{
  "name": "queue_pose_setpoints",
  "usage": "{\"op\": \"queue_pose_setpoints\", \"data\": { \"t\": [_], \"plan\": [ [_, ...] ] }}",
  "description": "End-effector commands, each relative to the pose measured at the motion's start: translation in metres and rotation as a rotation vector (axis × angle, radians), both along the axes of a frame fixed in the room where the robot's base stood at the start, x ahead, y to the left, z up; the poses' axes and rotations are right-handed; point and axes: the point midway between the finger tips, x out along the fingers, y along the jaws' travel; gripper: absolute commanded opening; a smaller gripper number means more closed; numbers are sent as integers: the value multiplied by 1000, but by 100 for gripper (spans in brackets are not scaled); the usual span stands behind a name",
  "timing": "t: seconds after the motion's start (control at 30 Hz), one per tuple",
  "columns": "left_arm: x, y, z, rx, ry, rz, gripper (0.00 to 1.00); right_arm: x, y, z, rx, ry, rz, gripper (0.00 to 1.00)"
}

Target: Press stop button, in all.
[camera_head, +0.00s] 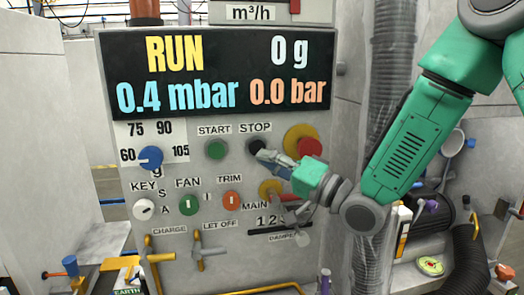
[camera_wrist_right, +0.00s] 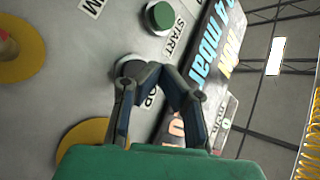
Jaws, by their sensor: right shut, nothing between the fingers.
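The dark STOP button (camera_head: 256,146) is on the grey panel under its STOP label (camera_head: 255,127), right of the green START button (camera_head: 216,149). My right gripper (camera_head: 263,157) is shut and empty, with its tips at the lower right edge of the STOP button. In the wrist view the shut fingertips (camera_wrist_right: 158,70) partly cover the STOP button (camera_wrist_right: 128,63); I cannot tell whether they touch it. The green START button (camera_wrist_right: 160,15) is clear of them. The display (camera_head: 215,75) reads RUN, 0 g, 0.4 mbar and 0.0 bar. My left gripper is not in view.
A red mushroom button (camera_head: 310,147) on a yellow plate is just right of the gripper. A blue dial (camera_head: 150,157), KEY switch (camera_head: 144,209), green FAN switch (camera_head: 188,204) and orange TRIM switch (camera_head: 231,201) are left and below. Yellow-handled valves (camera_head: 157,257) stick out below.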

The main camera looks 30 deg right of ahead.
Motion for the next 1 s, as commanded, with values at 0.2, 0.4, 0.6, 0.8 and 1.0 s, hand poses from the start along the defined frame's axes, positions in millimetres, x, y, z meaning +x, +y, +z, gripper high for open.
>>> {"op": "queue_pose_setpoints", "data": {
  "t": [0.2,0.4,0.6,0.8,1.0],
  "plan": [
    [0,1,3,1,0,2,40,18,-9,0,5,-1,-1,0],
    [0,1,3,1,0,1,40,22,-16,-2,9,0,0,0],
    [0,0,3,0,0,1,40,22,-14,-2,9,0,0,0],
    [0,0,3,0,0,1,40,22,-8,0,4,-1,1,0],
    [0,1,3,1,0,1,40,22,-8,0,3,-1,1,0]
  ]
}}
